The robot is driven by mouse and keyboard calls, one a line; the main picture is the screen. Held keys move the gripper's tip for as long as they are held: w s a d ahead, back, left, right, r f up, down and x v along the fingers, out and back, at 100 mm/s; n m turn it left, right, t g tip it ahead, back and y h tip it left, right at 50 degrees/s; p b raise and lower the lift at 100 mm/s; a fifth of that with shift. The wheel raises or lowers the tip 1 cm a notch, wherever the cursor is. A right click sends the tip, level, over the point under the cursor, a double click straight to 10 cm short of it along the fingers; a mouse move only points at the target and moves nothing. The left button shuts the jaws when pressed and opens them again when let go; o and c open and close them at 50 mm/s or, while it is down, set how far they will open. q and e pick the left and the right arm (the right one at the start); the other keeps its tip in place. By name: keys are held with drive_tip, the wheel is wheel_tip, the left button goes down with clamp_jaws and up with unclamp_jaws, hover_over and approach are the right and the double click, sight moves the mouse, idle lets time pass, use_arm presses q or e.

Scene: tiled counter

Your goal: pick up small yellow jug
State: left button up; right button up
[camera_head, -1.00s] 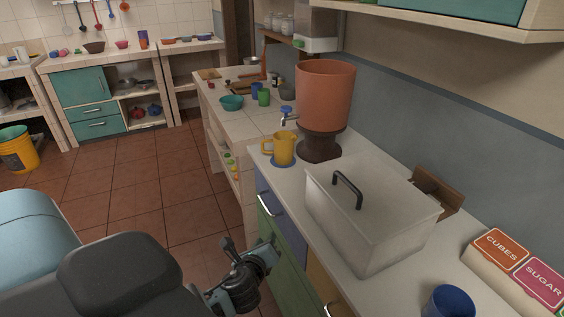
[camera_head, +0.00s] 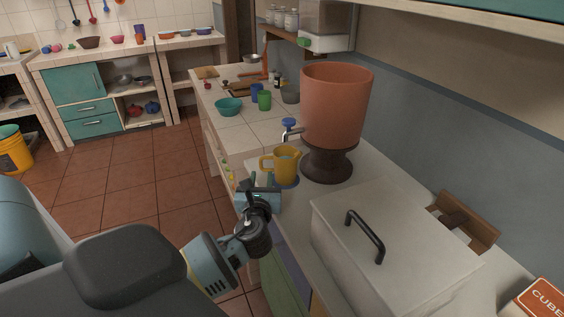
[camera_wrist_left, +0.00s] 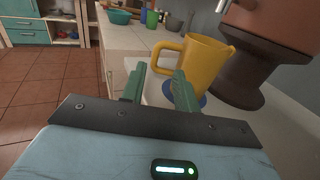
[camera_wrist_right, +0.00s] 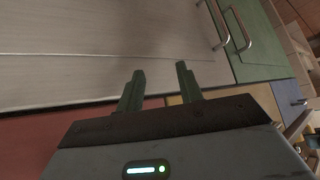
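The small yellow jug (camera_head: 286,164) stands upright on a blue round mat (camera_head: 287,184) on the counter, below the tap of a terracotta dispenser (camera_head: 335,105). Its handle points left in the head view. In the left wrist view the jug (camera_wrist_left: 205,66) is just beyond the fingertips, with the handle near them. My left gripper (camera_head: 261,181) is open and empty, just in front of the jug and apart from it. My right gripper (camera_wrist_right: 160,72) is open and empty, facing a pale flat surface and drawer fronts; it is not in the head view.
A white lidded box (camera_head: 385,250) with a black handle stands on the counter nearer me. A tiled counter (camera_head: 235,135) beyond holds a teal bowl (camera_head: 229,106) and a green cup (camera_head: 264,100). A brown wooden holder (camera_head: 467,220) is by the wall.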

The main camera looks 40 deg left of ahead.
sight(260, 164)
use_arm(q)
drive_tip(key=shift+s+a+x, duration=0.1)
drive_tip(key=shift+a+x, duration=0.05)
drive_tip(key=shift+x, duration=1.75)
drive_tip(key=shift+s+a+x, duration=0.15)
drive_tip(key=shift+x, duration=1.7)
clamp_jaws()
